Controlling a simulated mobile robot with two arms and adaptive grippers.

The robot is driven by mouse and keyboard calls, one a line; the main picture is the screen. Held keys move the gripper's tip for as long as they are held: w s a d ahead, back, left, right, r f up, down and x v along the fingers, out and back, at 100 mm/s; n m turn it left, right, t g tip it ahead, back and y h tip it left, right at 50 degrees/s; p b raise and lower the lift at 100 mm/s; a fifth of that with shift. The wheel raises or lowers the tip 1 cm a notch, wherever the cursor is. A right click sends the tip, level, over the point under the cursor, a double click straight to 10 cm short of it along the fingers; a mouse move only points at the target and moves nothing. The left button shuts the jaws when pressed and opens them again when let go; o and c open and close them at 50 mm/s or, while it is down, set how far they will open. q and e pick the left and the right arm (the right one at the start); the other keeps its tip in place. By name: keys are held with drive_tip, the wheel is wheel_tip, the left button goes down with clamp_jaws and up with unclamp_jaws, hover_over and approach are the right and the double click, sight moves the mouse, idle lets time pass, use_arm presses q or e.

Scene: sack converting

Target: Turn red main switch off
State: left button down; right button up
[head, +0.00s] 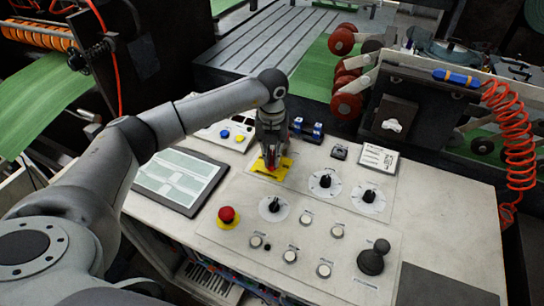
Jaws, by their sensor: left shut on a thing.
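The red main switch (271,168) sits on a yellow plate (258,168) near the middle of the pale control panel. Only a little of its red shows below my gripper. My left gripper (271,160) points down over the switch and is shut on it. The fingers hide most of the switch, so its turn position cannot be made out. My right gripper is not in the head view.
A red mushroom button (227,214) on yellow, several dials such as the black one (326,181), and a joystick (373,257) stand on the panel (225,255). A screen (178,181) lies left. A coiled red hose (515,140) hangs right.

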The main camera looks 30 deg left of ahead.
sight(272, 157)
use_arm(q)
drive_tip(key=shift+r+n+b, duration=0.1)
drive_tip(key=shift+n+b, duration=0.3)
drive_tip(key=shift+n, duration=1.9)
drive_tip(key=c, duration=1.5)
unclamp_jaws()
wheel_tip(272, 157, up, 12)
drive_tip(key=shift+f, duration=0.1)
drive_tip(key=shift+r, duration=0.2)
